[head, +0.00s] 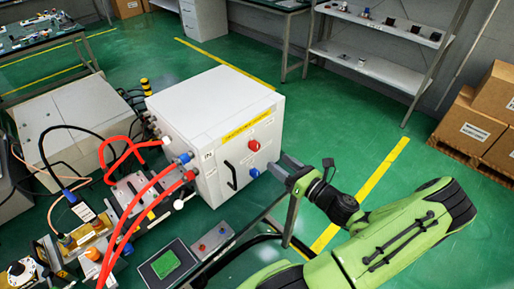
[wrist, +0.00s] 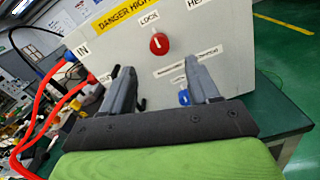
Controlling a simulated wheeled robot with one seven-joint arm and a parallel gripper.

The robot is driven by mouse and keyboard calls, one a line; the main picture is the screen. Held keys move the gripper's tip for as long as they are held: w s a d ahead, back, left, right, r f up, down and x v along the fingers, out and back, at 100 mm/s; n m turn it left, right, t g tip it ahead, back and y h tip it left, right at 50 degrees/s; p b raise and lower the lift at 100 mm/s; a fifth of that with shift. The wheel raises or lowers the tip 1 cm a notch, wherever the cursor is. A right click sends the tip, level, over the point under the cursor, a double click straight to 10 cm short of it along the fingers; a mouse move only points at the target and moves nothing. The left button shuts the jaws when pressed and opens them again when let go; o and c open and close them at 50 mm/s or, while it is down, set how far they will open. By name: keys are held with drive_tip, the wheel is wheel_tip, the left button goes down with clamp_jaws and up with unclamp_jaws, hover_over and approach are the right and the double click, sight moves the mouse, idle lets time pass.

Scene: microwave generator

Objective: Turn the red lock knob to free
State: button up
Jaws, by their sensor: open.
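The red lock knob (head: 254,145) is on the front face of a white box (head: 205,110). In the wrist view the red knob (wrist: 159,43) sits under a "LOCK" label, with a pale pointer mark on it. A blue knob (head: 254,172) is below it; in the wrist view the blue knob (wrist: 184,97) is partly beside my right finger. My gripper (head: 280,165) is open and empty in front of the box face. In the wrist view my gripper's fingers (wrist: 157,80) stand apart, below the red knob and not around it. Whether a finger touches the box cannot be told.
A black handle (head: 231,176) is on the box face, left of the knobs. Red hoses (head: 140,215) plug into the box's left side. Green floor is open behind the box.

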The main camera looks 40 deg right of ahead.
sight(257, 147)
drive_tip(key=w, duration=1)
drive_tip(key=shift+a, duration=0.2)
drive_tip(key=c, duration=1)
